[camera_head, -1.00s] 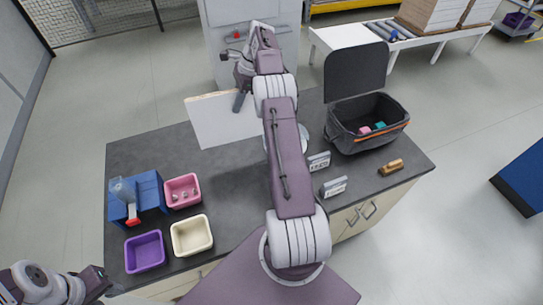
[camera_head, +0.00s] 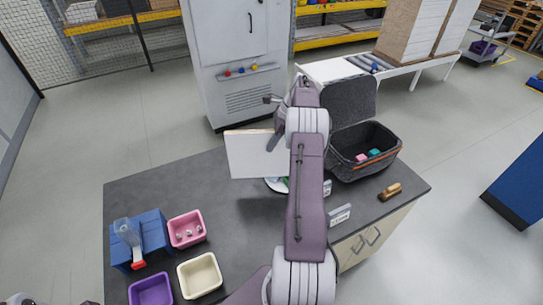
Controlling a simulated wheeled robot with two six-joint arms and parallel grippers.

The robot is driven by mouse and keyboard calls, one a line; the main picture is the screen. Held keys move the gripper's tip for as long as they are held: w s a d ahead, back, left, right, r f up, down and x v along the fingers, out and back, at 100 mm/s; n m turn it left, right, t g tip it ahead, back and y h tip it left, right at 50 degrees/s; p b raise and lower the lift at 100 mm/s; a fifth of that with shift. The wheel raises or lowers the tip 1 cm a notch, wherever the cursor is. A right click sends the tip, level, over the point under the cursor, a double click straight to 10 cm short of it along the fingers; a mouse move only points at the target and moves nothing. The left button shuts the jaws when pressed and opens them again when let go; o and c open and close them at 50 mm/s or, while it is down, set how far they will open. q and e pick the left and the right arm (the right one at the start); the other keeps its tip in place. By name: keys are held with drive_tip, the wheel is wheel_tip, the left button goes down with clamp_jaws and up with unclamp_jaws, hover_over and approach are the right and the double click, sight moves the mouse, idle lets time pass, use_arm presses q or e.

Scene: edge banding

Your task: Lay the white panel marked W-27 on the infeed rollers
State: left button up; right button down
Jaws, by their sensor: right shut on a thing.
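A white panel (camera_head: 252,156) with a thin tan top edge is held up over the dark worktop, left of my right arm. No marking on it can be read. My right gripper (camera_head: 276,138) is shut on the panel's right side, and my own arm partly covers the grip. Grey rollers (camera_head: 362,64) lie on a white-framed table at the back right, beyond the worktop and well away from the panel. Only scraps of my left arm show at the bottom left edge, so its jaws cannot be made out.
An open grey bag (camera_head: 345,161) stands at the worktop's right, beside a wooden-handled brush (camera_head: 390,191). A blue block (camera_head: 152,228), a pink bin (camera_head: 187,241), a cream bin (camera_head: 187,277) and a purple bin (camera_head: 150,291) stand front left. A grey cabinet (camera_head: 222,45) rises behind.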

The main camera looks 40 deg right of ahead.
sight(248, 157)
drive_tip(key=a+f+p, duration=0.2)
drive_tip(key=a+f, duration=0.7)
drive_tip(key=shift+s+a+f, duration=0.2)
drive_tip(key=shift+f, duration=0.15)
drive_tip(key=shift+s+f, duration=0.1)
drive_tip(key=shift+f, duration=0.05)
drive_tip(key=c, duration=1.3)
unclamp_jaws()
drive_tip(key=shift+a, duration=0.1)
